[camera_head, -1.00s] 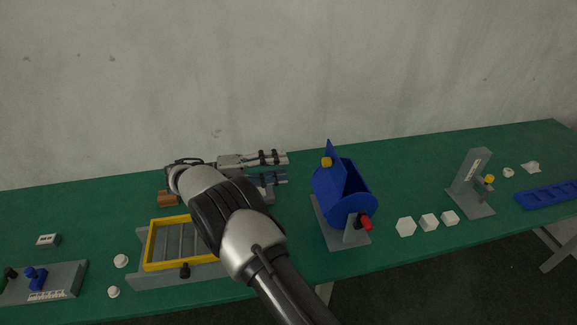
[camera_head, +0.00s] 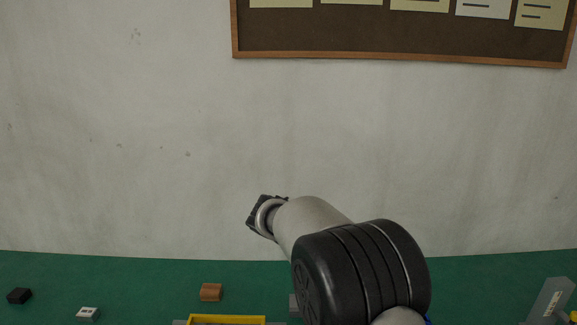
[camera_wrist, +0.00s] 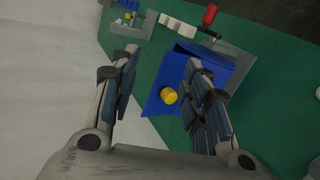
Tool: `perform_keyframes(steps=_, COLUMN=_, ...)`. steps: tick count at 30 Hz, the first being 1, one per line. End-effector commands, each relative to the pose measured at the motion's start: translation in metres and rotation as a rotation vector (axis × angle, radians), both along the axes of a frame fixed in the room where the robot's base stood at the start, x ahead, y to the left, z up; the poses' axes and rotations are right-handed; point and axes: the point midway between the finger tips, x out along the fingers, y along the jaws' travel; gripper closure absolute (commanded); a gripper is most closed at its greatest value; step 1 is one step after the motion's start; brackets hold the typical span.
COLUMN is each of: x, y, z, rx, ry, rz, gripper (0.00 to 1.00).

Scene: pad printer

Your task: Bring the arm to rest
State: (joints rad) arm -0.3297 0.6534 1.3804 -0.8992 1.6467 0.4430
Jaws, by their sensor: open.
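My gripper (camera_wrist: 165,85) shows in the wrist view with its two fingers spread wide apart and nothing between them. In the head view my arm crosses the lower middle and hides most of the drum. The fingers are not visible there; only the wrist end shows against the wall.
The green table (camera_head: 140,275) runs along the bottom of the head view. A brown block (camera_head: 211,292), a black block (camera_head: 19,296), a white-topped block (camera_head: 88,313) and a yellow frame (camera_head: 227,320) stand on it. A grey stand (camera_head: 550,302) is at right. A notice board (camera_head: 400,40) hangs above.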

Motion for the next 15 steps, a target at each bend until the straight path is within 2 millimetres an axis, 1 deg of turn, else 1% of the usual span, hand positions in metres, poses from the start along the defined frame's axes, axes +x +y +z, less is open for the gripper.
perform_keyframes(steps=1, x=-0.017, y=-0.008, z=0.013, rx=0.065, ry=-0.005, rz=-0.003, gripper=0.57)
perform_keyframes(steps=5, x=-0.06, y=-0.019, z=0.028, rx=0.236, ry=-0.016, rz=0.002, gripper=0.57)
perform_keyframes(steps=6, x=-0.074, y=-0.021, z=0.032, rx=0.288, ry=-0.024, rz=0.005, gripper=0.57)
perform_keyframes(steps=10, x=-0.121, y=-0.023, z=0.039, rx=0.449, ry=-0.064, rz=0.018, gripper=0.57)
perform_keyframes(steps=15, x=-0.183, y=-0.015, z=0.04, rx=0.645, ry=-0.15, rz=0.045, gripper=0.57)
